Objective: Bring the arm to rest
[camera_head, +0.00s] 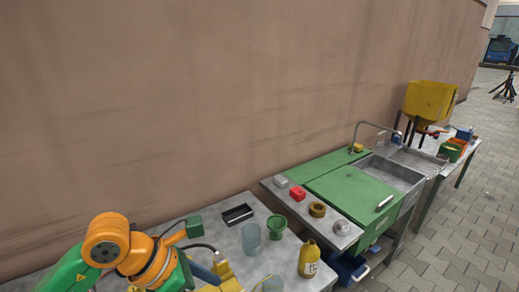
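My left arm (108,240), orange and green, reaches in from the lower left over the near grey table. Its wrist end is at the bottom edge, by a blue-grey part and a yellow part. I cannot make out the fingertips there or tell whether that gripper is open or shut. My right arm and gripper are not in view.
The near table (207,217) holds a black tray (238,215), a clear cup (251,238), a green cup (276,226) and a yellow bottle (309,260). Beyond stand a green-topped bench (345,190) with a sink (391,173) and a yellow bin (429,100). A wall runs behind.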

